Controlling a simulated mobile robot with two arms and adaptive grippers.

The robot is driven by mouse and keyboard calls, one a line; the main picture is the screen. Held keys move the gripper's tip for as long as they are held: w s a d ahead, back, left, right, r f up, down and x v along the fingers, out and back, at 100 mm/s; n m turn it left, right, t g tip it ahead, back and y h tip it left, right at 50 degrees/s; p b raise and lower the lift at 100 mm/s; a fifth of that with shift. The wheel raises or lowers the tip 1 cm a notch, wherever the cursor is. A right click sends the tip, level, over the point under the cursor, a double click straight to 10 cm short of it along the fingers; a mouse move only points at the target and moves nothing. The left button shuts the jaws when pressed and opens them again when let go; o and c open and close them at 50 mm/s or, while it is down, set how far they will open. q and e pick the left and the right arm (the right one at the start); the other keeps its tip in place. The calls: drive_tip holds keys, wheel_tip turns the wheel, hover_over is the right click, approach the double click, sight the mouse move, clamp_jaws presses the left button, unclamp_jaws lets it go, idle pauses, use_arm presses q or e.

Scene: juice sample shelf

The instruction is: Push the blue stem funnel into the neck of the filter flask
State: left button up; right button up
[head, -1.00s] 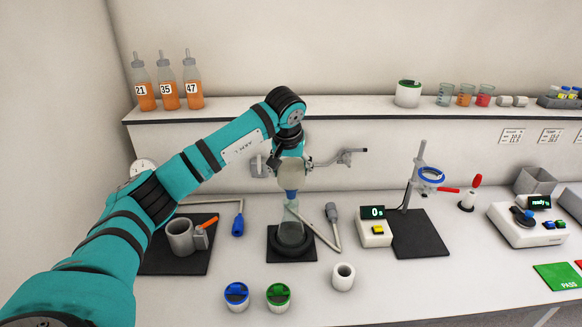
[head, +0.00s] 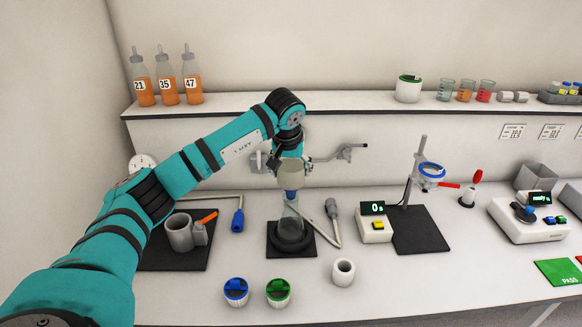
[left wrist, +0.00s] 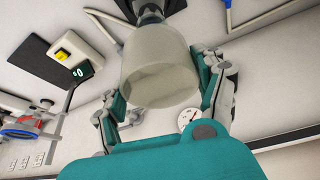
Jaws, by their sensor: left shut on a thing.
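The blue stem funnel (head: 291,174) has a pale beige cup and a blue lower part. It is upright over the clear filter flask (head: 291,229). The blue part is at the flask's neck; how deep the stem sits inside is hard to tell. My left gripper (head: 290,167) is shut on the funnel's cup from behind and above. In the left wrist view the cup (left wrist: 158,72) fills the space between the fingers (left wrist: 160,88). The flask stands in a dark ring on a black mat. My right gripper is not in view.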

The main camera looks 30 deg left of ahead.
use_arm(q)
drive_tip(key=shift+f+b, duration=0.75)
drive_tip(key=shift+f, duration=0.65)
idle(0.4)
drive_tip(key=o, duration=1.3)
drive_tip(key=shift+r, duration=0.1)
